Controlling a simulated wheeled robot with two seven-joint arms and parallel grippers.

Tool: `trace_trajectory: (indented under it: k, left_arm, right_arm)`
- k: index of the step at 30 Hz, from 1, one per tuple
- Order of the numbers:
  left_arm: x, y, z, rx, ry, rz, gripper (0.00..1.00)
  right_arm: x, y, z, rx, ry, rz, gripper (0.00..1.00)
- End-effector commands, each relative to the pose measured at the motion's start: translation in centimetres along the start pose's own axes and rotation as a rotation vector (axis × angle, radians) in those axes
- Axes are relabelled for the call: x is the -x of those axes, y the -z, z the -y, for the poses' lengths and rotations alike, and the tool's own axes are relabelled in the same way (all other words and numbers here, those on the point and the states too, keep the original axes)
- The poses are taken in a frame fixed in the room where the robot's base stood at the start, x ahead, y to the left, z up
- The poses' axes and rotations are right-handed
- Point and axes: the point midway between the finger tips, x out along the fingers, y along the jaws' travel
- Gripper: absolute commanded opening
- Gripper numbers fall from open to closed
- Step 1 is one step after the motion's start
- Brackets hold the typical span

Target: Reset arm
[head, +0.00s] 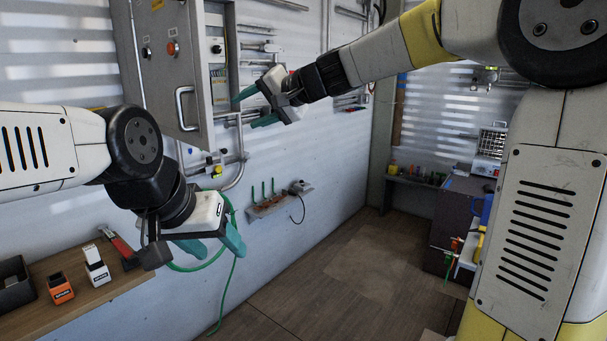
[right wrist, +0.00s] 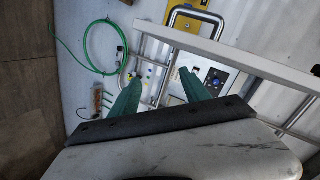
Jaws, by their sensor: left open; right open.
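My left gripper (head: 214,245) is at the lower left in the head view, with green fingers apart and nothing visible between them. It is in front of the wall, to the right of the wooden shelf. My right gripper (head: 251,108) is at the upper middle, beside the right side of the grey control cabinet (head: 168,70). Its green fingers are apart and empty. The right gripper (right wrist: 166,92) also shows in the right wrist view, open, with the panel and pipes beyond its fingertips. No handwheel is clearly visible.
A wooden shelf (head: 95,296) at the lower left holds small orange and white boxes and a red-handled tool. A green hose (head: 232,262) hangs on the wall. A small wall rack (head: 268,207) sits lower down. The wooden floor (head: 345,270) is largely clear. A workbench (head: 455,215) stands at the right back.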

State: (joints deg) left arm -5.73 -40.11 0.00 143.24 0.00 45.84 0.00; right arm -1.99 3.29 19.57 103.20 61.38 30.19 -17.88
Motion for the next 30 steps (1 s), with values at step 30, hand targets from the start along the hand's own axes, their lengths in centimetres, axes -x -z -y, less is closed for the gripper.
trace_trajectory:
  k: [30]
  left_arm:
    - [0.0,0.0,0.0,0.0,0.0,0.0,0.55]
  right_arm:
    - [27.8,-19.5,-23.7,0.369,-0.764,0.172,0.55]
